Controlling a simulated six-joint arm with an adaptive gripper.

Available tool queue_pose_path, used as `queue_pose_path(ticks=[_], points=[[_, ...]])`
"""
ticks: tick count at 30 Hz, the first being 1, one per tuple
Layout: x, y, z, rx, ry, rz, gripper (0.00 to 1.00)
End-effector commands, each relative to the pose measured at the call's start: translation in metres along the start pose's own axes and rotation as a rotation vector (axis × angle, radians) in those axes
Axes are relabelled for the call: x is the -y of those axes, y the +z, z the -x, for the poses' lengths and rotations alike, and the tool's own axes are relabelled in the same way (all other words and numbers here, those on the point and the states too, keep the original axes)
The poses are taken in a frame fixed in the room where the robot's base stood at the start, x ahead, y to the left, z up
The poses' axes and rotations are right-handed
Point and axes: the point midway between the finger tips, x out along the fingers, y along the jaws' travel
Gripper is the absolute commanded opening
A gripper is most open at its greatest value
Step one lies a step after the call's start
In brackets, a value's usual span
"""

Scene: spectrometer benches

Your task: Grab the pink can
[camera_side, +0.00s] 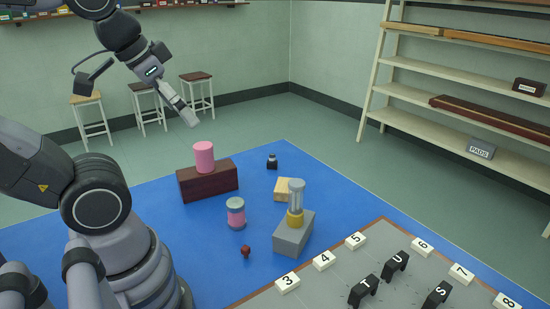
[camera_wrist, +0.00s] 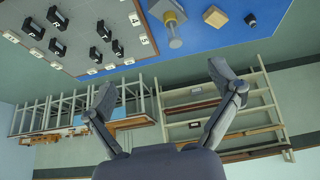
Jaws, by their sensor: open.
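A plain pink can (camera_side: 204,157) stands upright on a dark red-brown block (camera_side: 208,181) on the blue mat in the side view. Neither can shows in the wrist view.
A clear cylinder with a yellow base (camera_side: 295,203) stands on a grey block (camera_side: 293,236). A pale wooden block (camera_side: 284,189), a small black bottle (camera_side: 272,161) and a dark red knob-like piece (camera_side: 245,250) are on the mat (camera_side: 330,185). A numbered grey board (camera_side: 330,282) lies front right.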

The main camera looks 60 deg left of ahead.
Motion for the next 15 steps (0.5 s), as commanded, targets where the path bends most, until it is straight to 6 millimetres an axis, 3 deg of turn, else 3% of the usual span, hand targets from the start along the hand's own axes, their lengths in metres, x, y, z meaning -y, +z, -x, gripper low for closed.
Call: queue_pose_path(ticks=[10, 15], points=[[0.001, -0.001, -0.002, 0.015, -0.004, -0.006, 0.87], [0.006, -0.008, -0.023, 0.177, -0.048, -0.080, 0.87]])
